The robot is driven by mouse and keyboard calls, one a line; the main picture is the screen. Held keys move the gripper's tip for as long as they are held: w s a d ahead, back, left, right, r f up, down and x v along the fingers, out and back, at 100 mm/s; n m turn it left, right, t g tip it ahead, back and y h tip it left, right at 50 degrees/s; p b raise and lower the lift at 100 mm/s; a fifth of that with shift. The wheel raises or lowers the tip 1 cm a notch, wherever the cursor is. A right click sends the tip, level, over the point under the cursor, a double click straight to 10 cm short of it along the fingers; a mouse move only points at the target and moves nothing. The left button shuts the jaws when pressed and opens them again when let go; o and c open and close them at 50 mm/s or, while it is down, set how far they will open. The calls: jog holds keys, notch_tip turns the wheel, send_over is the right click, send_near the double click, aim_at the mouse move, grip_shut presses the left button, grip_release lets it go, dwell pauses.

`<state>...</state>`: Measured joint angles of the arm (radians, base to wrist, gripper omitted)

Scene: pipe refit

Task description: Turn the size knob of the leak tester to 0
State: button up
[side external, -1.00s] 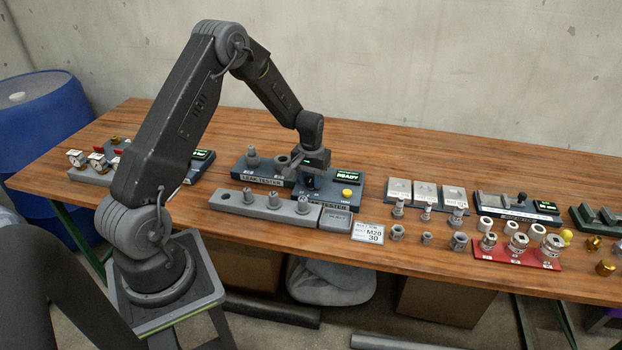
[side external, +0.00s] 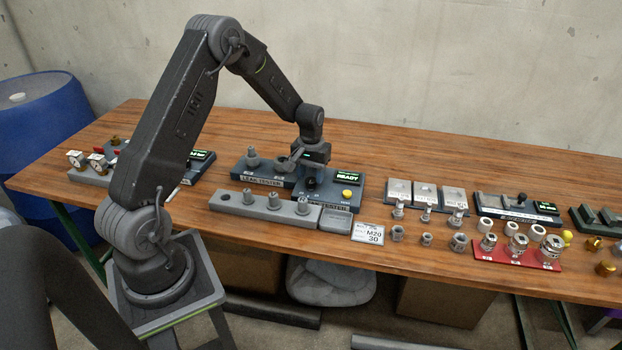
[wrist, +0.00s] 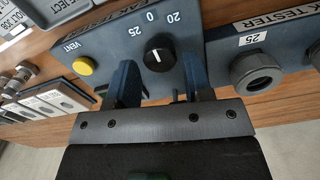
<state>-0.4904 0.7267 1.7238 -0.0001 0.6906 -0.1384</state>
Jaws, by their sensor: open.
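The leak tester (side external: 333,196) is a blue-grey box with a lit READY display (side external: 347,179). In the wrist view its panel (wrist: 108,48) bears a round black size knob (wrist: 160,55) with a white pointer line. The labels 20, 0 and 25 stand around the knob. The line appears to point roughly toward the 0. In the side view the knob (side external: 311,183) shows dark below my gripper (side external: 312,165). My gripper (wrist: 158,68) is open and empty, its two blue fingers to either side of the knob and apart from it.
A yellow VENT button (wrist: 83,66) is beside the knob. A tester block with a grey port (wrist: 257,73) marked 25 stands on the other side. A grey rack (side external: 262,203) with fittings lies in front, and an M20 30 card (side external: 368,232) is to its right.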

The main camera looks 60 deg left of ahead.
aim_at(311, 180)
notch_tip(311, 180, up, 12)
jog(key=shift+f, duration=0.15)
dwell(0.3)
jog(key=s+d+r+m+t, duration=0.45)
jog(key=s+d+r, duration=1)
jog(key=d, duration=0.45)
jog(key=s+d+f+m+t, duration=0.1)
jog(key=s+d+m, duration=0.1)
jog(key=s, duration=0.6)
jog(key=shift+d+m, duration=0.35)
jog(key=shift+d, duration=0.3)
